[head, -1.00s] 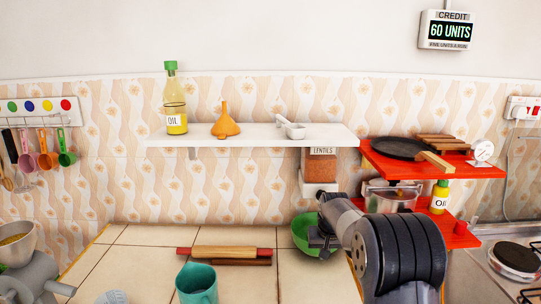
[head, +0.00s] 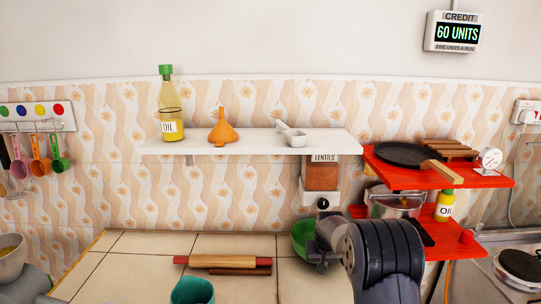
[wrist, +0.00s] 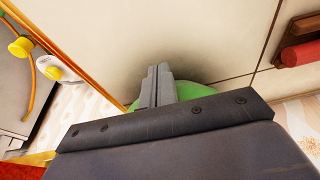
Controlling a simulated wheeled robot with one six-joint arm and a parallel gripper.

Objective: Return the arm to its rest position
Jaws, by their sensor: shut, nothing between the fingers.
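My arm reaches in from the lower right of the head view, bent, with dark ribbed links in front. My gripper (head: 320,262) is at its far end, low over the tiled counter and in front of a green bowl (head: 302,232). In the wrist view the two grey fingers of my gripper (wrist: 157,84) lie together with nothing between them. The green bowl (wrist: 187,90) shows partly behind them there; the rest is hidden by my wrist. I cannot tell whether the fingers touch the bowl.
A rolling pin (head: 222,261) and a teal jug (head: 192,291) are on the counter to the left. A white shelf (head: 250,146) hangs above. A red shelf (head: 490,174) with a black pan (head: 402,155) is at right. A lentils dispenser (head: 321,178) stands behind my arm.

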